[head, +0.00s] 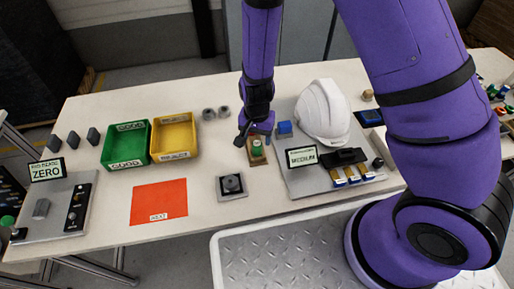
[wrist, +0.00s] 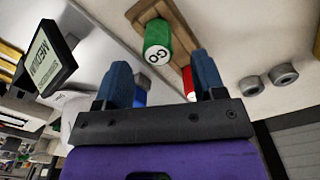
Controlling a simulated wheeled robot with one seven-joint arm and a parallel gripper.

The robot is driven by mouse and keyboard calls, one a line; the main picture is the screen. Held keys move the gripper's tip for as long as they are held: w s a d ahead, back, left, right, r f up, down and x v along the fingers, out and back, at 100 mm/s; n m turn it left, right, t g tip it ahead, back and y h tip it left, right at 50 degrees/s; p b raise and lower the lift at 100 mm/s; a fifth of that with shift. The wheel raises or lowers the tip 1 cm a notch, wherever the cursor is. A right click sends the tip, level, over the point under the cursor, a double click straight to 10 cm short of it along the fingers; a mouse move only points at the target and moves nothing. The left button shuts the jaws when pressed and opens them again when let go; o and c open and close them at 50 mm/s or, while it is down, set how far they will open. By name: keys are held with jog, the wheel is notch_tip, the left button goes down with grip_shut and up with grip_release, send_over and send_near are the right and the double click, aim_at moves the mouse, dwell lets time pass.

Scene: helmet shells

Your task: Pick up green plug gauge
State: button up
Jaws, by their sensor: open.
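The green plug gauge (head: 257,149) stands on a small wooden stand (head: 259,161) near the middle of the table. In the wrist view the green plug gauge (wrist: 158,45) shows a white end marked "GO", on the brown wooden stand (wrist: 177,21). My gripper (head: 256,132) is above and close to it in the head view. In the wrist view my gripper (wrist: 163,72) has its two blue fingers apart, with the green end ahead of the gap between them. A red piece (wrist: 188,80) shows beside the right finger, which partly hides it.
A grey board (head: 300,187) with a white helmet (head: 322,112), a blue block (head: 284,128) and a "MEDIUM" sign (head: 300,157) lies just right. Two grey rings (head: 216,113) are behind left. Green (head: 124,145) and yellow (head: 173,137) bins stand left; a red sheet (head: 158,201) lies in front.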

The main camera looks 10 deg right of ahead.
aim_at(257, 143)
jog(key=shift+s+f, duration=0.15)
jog(key=shift+f, duration=1.15)
jog(key=shift+s+f, duration=0.1)
jog(key=shift+f, duration=1.2)
jog(key=c, duration=0.9)
